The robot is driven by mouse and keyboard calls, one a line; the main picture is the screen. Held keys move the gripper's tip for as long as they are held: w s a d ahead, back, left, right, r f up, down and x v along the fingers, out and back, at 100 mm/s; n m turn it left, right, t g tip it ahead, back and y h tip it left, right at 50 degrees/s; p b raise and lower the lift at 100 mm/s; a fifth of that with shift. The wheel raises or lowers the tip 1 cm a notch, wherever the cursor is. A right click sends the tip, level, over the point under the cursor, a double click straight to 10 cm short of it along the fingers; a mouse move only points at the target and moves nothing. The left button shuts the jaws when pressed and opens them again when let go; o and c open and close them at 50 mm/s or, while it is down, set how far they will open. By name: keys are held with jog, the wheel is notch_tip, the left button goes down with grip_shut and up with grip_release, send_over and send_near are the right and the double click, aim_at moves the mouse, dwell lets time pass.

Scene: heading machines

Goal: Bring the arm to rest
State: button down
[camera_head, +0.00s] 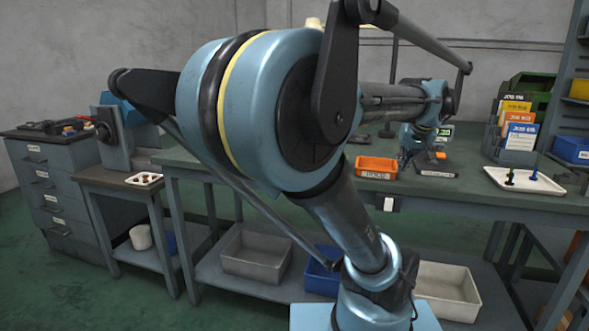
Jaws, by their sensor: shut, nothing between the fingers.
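My blue and black arm fills the middle of the view, rising from its base at the bottom and bending over at a large round joint. Its forearm reaches right and away over the workbench (455,190). The wrist points down, and my gripper (404,161) is small and dark just above the bench top, to the right of an orange bin (377,164). The gripper is shut and holds nothing. Whether its tips touch the bench is too small to tell.
A scale display (446,131) stands behind the wrist. A dark label plate (437,174) lies nearby. Right are a white tray (545,187) with green and blue pieces and a job-card rack (518,143). Left are a side table (118,180) and a drawer cabinet (45,185).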

jog(key=s+a+f+n+g, duration=0.1)
jog(key=s+a+f+g, duration=0.1)
jog(key=s+a+f, duration=0.4)
jog(key=s+a+f+n+g, duration=0.1)
jog(key=s+a+f, duration=0.6)
jog(key=f, duration=0.7)
jog(key=shift+a+g, duration=0.7)
jog(key=shift+a, duration=0.05)
jog(key=shift+w, duration=0.1)
jog(key=shift+w+f, duration=0.15)
jog(key=shift+w, duration=0.2)
jog(key=shift+d, duration=0.1)
